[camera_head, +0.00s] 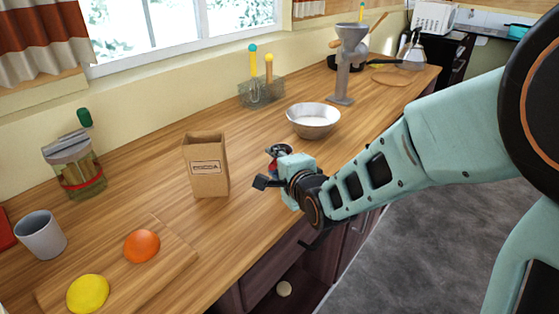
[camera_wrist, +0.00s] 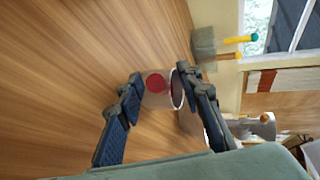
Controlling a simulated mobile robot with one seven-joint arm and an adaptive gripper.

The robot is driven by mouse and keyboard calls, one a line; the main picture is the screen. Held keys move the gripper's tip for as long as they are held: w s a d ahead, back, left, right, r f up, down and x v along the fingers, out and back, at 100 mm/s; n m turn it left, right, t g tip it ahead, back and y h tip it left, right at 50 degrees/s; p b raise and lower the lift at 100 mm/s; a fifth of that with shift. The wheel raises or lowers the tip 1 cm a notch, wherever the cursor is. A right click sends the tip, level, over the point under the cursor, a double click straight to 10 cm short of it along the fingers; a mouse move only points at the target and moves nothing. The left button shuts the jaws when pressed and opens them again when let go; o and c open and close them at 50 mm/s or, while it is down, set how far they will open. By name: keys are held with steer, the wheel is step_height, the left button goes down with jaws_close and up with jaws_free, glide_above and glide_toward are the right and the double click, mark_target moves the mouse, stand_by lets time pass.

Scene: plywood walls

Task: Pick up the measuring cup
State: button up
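A small clear cup with a red disc inside, which looks like the measuring cup (camera_wrist: 157,98), shows between my fingertips in the wrist view. My gripper (camera_wrist: 159,82) is open, with one finger on each side of the cup. The right finger overlaps part of the cup's rim; I cannot tell whether either finger touches it. In the head view my gripper (camera_head: 268,168) is low over the counter, right of the cocoa bag. A small dark and red shape at its far finger may be the cup, but most of it is hidden.
A cocoa bag (camera_head: 206,170) stands left of my gripper, and a metal bowl (camera_head: 313,122) stands behind it. A mesh utensil holder (camera_head: 262,93) and a grinder (camera_head: 347,65) are farther back. A board (camera_head: 172,262) holds orange and yellow fruit. The counter's front edge is close.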

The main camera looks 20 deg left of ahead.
jaws_close()
steer(key=shift+r, duration=0.15)
